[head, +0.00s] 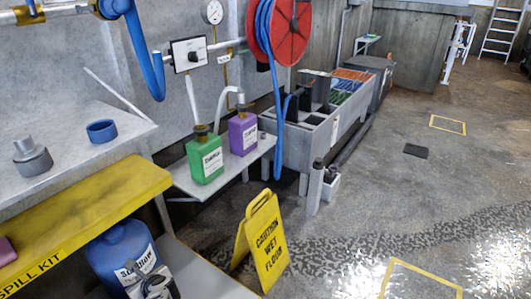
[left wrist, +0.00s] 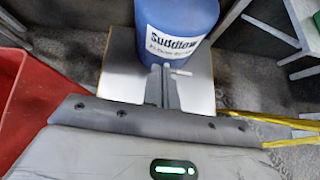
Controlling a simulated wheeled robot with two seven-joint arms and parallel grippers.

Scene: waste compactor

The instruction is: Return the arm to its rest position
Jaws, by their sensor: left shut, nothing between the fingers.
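My left gripper (head: 140,272) shows at the bottom of the head view, in front of the blue jug (head: 122,250) with a white label. In the left wrist view its fingers (left wrist: 166,72) are together with nothing between them. They point at the lower part of the blue jug (left wrist: 176,18), which stands upright on a pale low shelf (left wrist: 115,75). I cannot tell whether the fingertips touch the jug. My right gripper is in neither view.
A yellow shelf (head: 85,220) marked SPILL KIT overhangs the jug. A yellow wet-floor sign (head: 262,245) stands to the right. Green (head: 204,158) and purple (head: 243,132) containers sit on a wall shelf. A red surface (left wrist: 40,110) fills the wrist view's left side. Open floor lies right.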

